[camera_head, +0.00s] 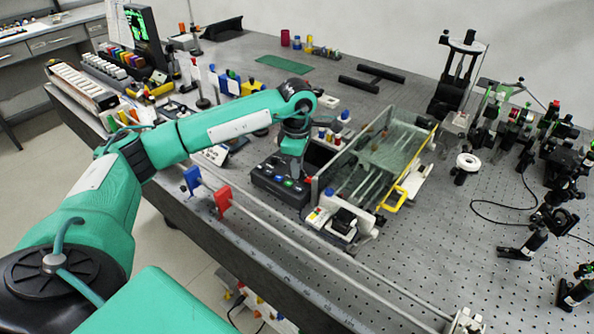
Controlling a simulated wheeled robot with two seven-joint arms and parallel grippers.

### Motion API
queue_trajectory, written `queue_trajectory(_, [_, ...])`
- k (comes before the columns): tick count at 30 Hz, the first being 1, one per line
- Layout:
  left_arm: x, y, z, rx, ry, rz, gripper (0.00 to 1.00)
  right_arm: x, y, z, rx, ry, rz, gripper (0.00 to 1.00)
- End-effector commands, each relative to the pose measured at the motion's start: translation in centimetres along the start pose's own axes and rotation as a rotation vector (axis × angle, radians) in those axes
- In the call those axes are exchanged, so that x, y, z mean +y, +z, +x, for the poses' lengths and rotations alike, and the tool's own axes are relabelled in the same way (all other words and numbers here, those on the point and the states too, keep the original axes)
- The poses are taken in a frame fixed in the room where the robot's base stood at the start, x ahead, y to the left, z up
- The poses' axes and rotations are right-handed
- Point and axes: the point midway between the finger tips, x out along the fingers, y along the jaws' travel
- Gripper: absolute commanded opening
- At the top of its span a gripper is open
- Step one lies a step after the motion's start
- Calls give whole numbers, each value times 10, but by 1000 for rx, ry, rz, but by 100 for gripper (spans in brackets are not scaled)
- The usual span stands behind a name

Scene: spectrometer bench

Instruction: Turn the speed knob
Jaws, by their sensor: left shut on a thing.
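A black control box (268,186) with coloured buttons on its top sits near the front edge of the bench, left of the glass-covered unit. My right gripper is not in view.
The glass-covered unit (385,155) with a yellow handle stands just right of the gripper. Red and blue holders (222,200) carry a long rail along the front edge.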

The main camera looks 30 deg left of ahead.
Motion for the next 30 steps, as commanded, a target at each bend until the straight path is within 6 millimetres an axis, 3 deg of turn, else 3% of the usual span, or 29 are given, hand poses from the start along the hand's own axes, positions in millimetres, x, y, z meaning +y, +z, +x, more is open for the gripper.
queue_trajectory(9, [1, 0, -2, -3, 6, 84, 0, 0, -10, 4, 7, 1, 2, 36])
queue_trajectory(23, [1, 0, -3, -3, 6, 93, 0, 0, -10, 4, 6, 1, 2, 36])
queue_trajectory(24, [1, 0, -3, -3, 6, 92, 26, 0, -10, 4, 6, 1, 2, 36])
queue_trajectory(30, [1, 0, -2, -2, 3, 93, 28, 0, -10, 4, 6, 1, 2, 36])
